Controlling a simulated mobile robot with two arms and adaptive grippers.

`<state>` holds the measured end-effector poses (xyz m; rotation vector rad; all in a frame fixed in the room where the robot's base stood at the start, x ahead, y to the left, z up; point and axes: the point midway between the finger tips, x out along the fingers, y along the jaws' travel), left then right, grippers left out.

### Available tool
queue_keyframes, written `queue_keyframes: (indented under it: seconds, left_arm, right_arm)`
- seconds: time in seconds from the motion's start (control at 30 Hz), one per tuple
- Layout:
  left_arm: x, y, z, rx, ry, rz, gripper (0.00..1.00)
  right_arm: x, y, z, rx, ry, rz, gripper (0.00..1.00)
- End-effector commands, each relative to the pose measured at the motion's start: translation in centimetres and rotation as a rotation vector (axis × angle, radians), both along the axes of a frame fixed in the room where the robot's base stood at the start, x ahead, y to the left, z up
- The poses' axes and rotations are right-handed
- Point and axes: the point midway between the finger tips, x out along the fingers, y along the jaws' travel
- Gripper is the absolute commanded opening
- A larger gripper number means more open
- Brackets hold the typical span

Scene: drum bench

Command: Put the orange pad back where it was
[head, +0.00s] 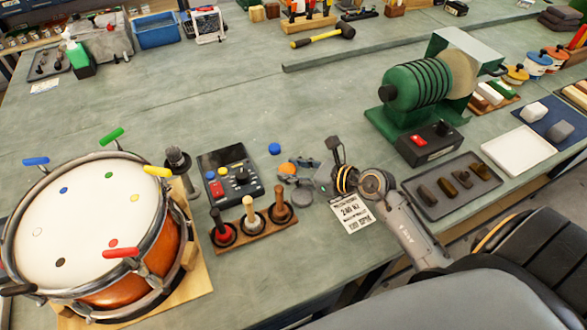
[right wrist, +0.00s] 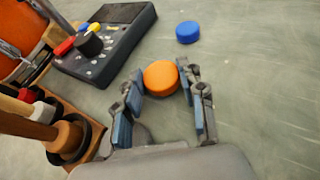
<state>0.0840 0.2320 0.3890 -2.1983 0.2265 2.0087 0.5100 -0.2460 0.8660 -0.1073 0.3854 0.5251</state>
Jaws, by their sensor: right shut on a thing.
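The orange pad (head: 287,168) is a small round disc; it also shows in the right wrist view (right wrist: 161,77). My right gripper (head: 296,171) is shut on it, with the pad between its fingertips (right wrist: 166,88). The pad is low over the bench or on it; I cannot tell which. A dark pad console (head: 215,160) with red, yellow and blue pads and a black knob lies left of the gripper. A blue pad (head: 274,148) lies loose on the bench behind the orange pad; it shows in the right wrist view (right wrist: 187,32). My left gripper is out of view.
A wooden rack (head: 265,228) with upright handled tools stands close in front-left of the gripper. A drum (head: 90,220) with coloured clamps is at the left. A printed card (head: 352,212) lies by my forearm. A green machine (head: 415,88) stands behind right.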

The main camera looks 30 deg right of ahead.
Motion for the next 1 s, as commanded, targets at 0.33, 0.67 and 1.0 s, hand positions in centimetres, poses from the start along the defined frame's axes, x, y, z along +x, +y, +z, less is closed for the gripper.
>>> queue_keyframes:
  seconds: [0.33, 0.67, 1.0]
  left_arm:
    - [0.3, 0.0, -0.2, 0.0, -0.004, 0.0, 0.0]
    - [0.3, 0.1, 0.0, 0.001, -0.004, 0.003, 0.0]
    - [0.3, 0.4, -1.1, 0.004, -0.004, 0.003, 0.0]
  right_arm:
    - [0.0, 0.0, -0.3, 0.0, 0.0, 0.0, 0.62]
    - [-0.3, -0.2, 0.1, -0.001, 0.002, -0.001, 0.62]
    - [-5.8, -3.4, 2.4, -0.004, 0.004, -0.001, 0.62]
